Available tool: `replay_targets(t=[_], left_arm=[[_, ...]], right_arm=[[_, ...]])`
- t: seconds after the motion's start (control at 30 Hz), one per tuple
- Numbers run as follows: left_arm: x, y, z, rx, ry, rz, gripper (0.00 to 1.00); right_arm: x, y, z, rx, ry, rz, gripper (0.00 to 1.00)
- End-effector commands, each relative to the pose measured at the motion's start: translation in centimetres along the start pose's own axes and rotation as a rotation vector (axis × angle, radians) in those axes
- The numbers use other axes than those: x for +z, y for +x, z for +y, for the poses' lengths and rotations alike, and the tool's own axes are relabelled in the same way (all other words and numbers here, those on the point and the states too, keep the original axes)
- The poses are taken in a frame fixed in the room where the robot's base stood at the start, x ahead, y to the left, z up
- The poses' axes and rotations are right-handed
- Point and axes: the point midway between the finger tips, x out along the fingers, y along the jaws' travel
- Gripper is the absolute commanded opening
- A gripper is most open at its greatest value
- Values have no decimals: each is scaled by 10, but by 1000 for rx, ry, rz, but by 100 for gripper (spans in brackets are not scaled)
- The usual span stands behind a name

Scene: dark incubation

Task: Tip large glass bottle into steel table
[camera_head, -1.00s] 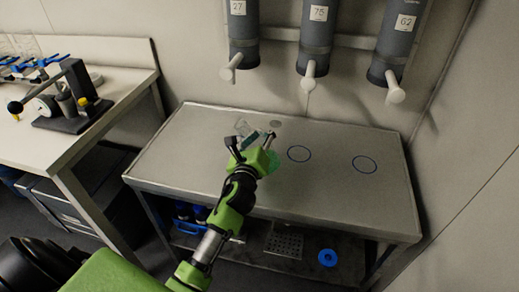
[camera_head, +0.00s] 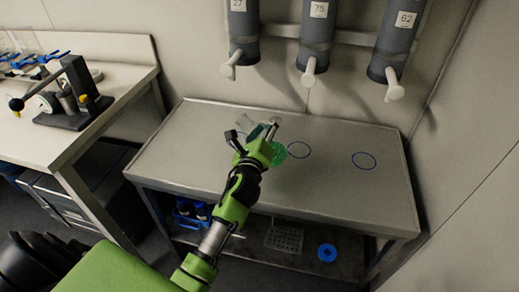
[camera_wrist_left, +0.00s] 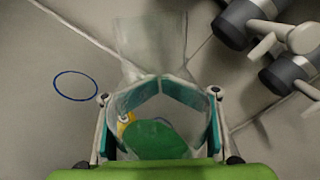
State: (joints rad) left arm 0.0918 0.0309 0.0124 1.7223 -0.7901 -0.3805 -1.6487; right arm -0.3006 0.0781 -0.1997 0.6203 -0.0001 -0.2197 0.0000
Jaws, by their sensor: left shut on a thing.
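The steel table (camera_head: 330,190) stands against the wall, with blue rings marked on its top. My left gripper (camera_head: 253,133) is over the left-middle part of the table, shut on the clear large glass bottle (camera_head: 250,127). A green patch shows beside the gripper in the head view. In the left wrist view the bottle (camera_wrist_left: 150,45) is between the teal pads of my left gripper (camera_wrist_left: 160,95), with green and a little yellow showing in its lower part. It looks tilted; the gripper hides much of it. My right gripper is not in view.
Grey cylinders with white spouts (camera_head: 308,72) hang on the wall above the table. A white bench (camera_head: 40,140) with lab gear stands to the left. The right part of the tabletop is clear. A blue ring-shaped item (camera_head: 327,253) and a rack (camera_head: 284,238) are on the lower shelf.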

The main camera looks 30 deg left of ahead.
Motion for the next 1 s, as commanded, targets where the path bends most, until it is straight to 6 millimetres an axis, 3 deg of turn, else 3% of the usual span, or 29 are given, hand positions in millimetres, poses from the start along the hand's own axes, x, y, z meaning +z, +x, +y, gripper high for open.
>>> replay_targets(t=[0.4, 1.0], left_arm=[[6, 0, -15, -4, -156, 2, 0], [6, 0, -16, -4, -172, 3, 0]], right_arm=[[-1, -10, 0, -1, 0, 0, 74], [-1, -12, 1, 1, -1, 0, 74]])
